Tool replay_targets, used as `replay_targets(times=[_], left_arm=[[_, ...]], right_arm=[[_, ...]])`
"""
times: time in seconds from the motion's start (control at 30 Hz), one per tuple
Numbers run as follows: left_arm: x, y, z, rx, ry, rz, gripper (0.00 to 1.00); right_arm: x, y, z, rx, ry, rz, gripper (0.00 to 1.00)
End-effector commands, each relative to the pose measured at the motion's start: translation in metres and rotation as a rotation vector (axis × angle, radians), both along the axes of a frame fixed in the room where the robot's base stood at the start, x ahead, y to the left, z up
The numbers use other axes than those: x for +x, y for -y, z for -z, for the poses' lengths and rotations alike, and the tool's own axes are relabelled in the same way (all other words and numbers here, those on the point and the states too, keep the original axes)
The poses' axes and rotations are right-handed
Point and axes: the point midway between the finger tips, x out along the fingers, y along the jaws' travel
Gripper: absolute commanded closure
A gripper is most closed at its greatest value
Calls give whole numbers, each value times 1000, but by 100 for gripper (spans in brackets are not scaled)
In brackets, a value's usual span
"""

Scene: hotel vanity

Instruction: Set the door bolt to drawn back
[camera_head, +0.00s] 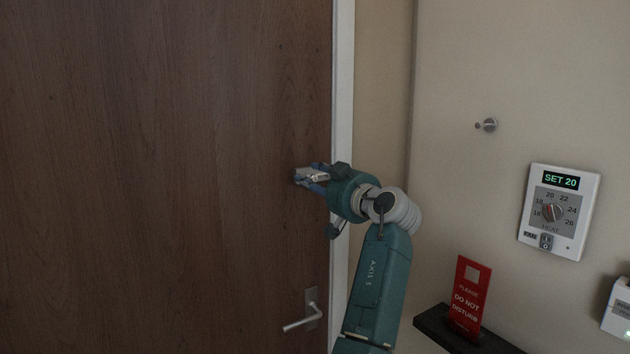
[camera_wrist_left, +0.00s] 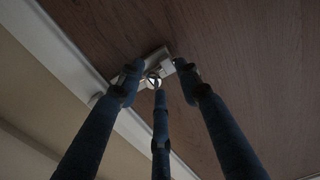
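The door bolt (camera_head: 312,174) is a small metal fitting near the right edge of the brown wooden door (camera_head: 170,150). My left gripper (camera_head: 309,175) is at it, with its blue fingers around the fitting and partly covering it. In the left wrist view the bolt's plate (camera_wrist_left: 159,58) and round shiny knob (camera_wrist_left: 154,79) show between the three fingertips of my left gripper (camera_wrist_left: 158,78). The fingertips stand apart, and I see no clear grip on the knob; whether any finger touches it I cannot tell. The bolt's position is not readable. My right gripper is not in view.
A lever handle (camera_head: 303,317) is low on the door. The white door frame (camera_head: 343,80) runs beside it. On the right wall are a hook (camera_head: 488,125) and a thermostat (camera_head: 559,212). A red sign (camera_head: 467,296) stands on a dark shelf (camera_head: 437,321).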

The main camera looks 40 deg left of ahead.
Motion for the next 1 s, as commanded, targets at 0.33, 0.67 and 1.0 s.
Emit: replay_targets(times=[0.33,0.67,1.0], left_arm=[[-16,40,1,-1,1,4,65],[-42,96,0,0,1,0,65],[-48,109,0,0,1,-3,65]], right_arm=[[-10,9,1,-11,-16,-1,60],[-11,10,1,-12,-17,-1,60],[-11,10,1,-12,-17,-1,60]])
